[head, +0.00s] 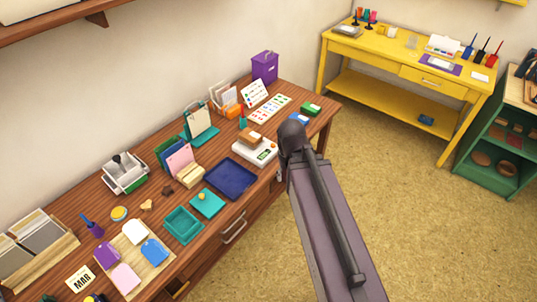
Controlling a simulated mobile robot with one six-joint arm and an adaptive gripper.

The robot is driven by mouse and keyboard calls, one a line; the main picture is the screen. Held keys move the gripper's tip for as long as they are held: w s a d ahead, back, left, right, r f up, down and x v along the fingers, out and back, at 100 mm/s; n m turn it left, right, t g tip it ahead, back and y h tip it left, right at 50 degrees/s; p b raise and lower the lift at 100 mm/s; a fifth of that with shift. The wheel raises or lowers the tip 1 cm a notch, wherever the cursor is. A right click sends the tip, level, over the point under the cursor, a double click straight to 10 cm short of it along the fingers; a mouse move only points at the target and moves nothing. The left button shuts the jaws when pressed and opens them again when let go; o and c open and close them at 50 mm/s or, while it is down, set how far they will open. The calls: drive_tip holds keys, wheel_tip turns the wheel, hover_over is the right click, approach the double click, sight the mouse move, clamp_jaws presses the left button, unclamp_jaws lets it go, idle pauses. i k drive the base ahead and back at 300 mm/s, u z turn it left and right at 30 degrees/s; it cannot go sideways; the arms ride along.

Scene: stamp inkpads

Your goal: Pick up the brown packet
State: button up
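A small brown packet (250,137) lies on top of a white scale (257,152) with a small display, near the right part of the wooden desk. A smaller dark brown item (168,187) lies farther left on the desk; I cannot tell what it is. My arm reaches up from the bottom right, and its dark rounded joint ends just right of the scale. My gripper does not show in this view, so its opening and exact place are hidden.
A dark blue tray (230,195) lies in front of the scale. A teal holder (202,137), a sheet of colored stickers (268,108) and a green box (311,109) stand around it. A yellow table (400,95) stands at the back right; the floor (420,210) between is clear.

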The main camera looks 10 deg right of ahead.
sight(253, 139)
drive_tip(key=z, duration=0.65)
drive_tip(key=k, duration=1.2)
drive_tip(key=u, duration=0.5)
drive_tip(key=i, duration=1)
